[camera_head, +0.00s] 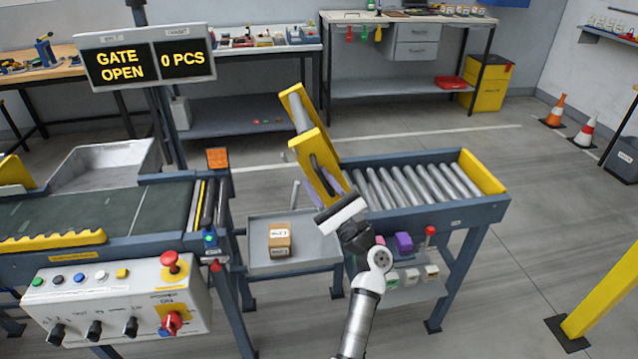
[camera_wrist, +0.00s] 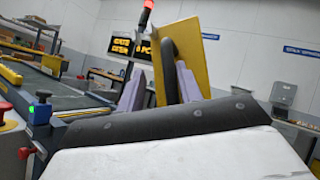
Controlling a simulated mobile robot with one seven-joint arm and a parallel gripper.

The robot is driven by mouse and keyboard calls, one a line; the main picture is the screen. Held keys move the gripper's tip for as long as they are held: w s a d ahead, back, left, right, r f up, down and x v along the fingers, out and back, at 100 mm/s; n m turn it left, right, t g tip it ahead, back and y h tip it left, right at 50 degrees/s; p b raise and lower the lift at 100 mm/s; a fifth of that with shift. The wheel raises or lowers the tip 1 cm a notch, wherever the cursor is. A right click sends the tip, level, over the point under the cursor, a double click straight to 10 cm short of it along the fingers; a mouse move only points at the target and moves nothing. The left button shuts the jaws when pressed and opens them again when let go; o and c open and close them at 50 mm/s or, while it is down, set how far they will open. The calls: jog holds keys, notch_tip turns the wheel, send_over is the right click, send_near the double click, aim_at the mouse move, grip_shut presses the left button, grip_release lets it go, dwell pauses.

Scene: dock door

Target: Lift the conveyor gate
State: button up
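The conveyor gate (camera_head: 309,137) is a yellow-edged flap with a grey roller section. It stands raised and tilted at the left end of the right roller conveyor (camera_head: 420,187). A dark bar handle (camera_head: 323,176) is on its face. My gripper (camera_head: 319,190) is at the gate's lower part, its pale purple fingers spread apart on either side of the handle. In the wrist view the handle (camera_wrist: 167,65) stands between the fingers, in front of the yellow panel (camera_wrist: 196,50), with a visible gap to the left finger. The sign (camera_head: 148,65) reads "GATE OPEN" and "0 PCS".
A green belt conveyor (camera_head: 110,215) stands left, with a control box (camera_head: 118,300) in front. Between the conveyors, a low grey tray (camera_head: 262,231) holds a brown box (camera_head: 279,241). A red-knobbed lever (camera_head: 430,232) is on the right conveyor's front. A yellow post (camera_head: 605,290) stands right.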

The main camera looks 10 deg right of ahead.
jog(key=b+v, duration=0.4)
jog(key=v, duration=0.9)
jog(key=shift+s+d+f+b, duration=0.15)
jog(key=shift+s+f+b, duration=0.1)
jog(key=shift+b, duration=0.15)
